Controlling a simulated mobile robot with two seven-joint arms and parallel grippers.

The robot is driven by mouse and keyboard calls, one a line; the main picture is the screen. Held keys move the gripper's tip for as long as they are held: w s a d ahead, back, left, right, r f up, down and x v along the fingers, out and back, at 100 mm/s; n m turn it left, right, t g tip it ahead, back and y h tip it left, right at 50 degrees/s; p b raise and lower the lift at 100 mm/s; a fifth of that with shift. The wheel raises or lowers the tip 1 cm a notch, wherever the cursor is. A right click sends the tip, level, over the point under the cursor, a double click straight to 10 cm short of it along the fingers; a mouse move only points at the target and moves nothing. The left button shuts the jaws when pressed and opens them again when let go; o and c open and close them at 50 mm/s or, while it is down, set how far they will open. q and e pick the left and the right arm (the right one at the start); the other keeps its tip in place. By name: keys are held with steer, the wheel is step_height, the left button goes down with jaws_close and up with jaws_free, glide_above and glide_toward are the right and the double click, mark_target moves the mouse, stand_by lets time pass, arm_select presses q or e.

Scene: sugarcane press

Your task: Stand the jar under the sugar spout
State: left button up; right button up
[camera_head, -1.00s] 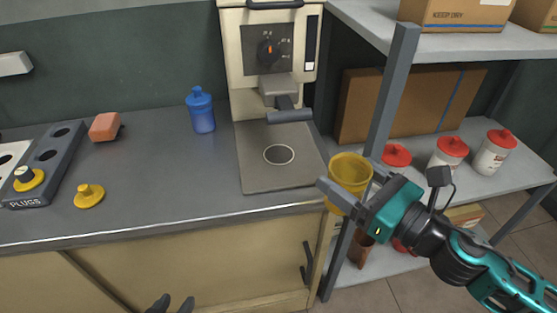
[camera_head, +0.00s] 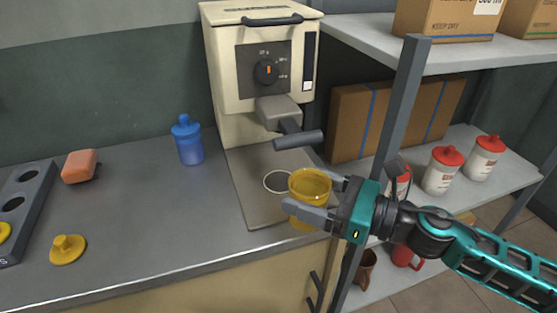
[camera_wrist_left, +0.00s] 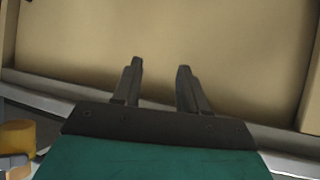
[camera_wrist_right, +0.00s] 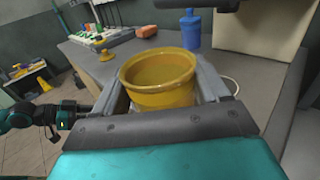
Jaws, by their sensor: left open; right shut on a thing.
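A yellow jar (camera_head: 309,184) is held upright between the fingers of my right gripper (camera_head: 318,196), which is shut on it. In the head view the jar is over the front right part of the dispenser's base plate (camera_head: 250,204), right of the white ring mark (camera_head: 280,182). The jar's open mouth also shows in the right wrist view (camera_wrist_right: 158,78). The cream dispenser (camera_head: 262,70) has a grey spout (camera_head: 280,112) above the ring. Whether the jar touches the plate cannot be told. My left gripper (camera_wrist_left: 158,85) is open and empty, facing the cabinet front.
A blue bottle (camera_head: 188,142) stands left of the dispenser. A dark handle (camera_head: 298,140) juts out below the spout, close above the jar. A grey shelf post (camera_head: 400,110) rises right of the counter. An orange block (camera_head: 80,166) and a yellow plug (camera_head: 68,250) lie at left.

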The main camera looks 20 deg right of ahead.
steer(key=w+f, duration=0.1)
steer(key=w, duration=0.3)
steer(key=w+f, duration=0.1)
steer(key=w, duration=0.9)
steer(key=shift+w+a+f, duration=0.25)
steer(key=shift+a+f, duration=0.05)
steer(key=shift+f, duration=0.4)
arm_select(q)
steer(key=shift+a+f, duration=0.1)
steer(key=shift+f, duration=0.05)
arm_select(e)
steer(key=shift+f+b, duration=0.15)
steer(key=shift+b, duration=0.15)
steer(key=o, duration=0.9)
steer(key=shift+f, duration=0.15)
arm_select(q)
steer(key=shift+f, duration=0.15)
arm_select(e)
steer(key=o, duration=0.5)
arm_select(q)
steer(key=shift+s, duration=0.1)
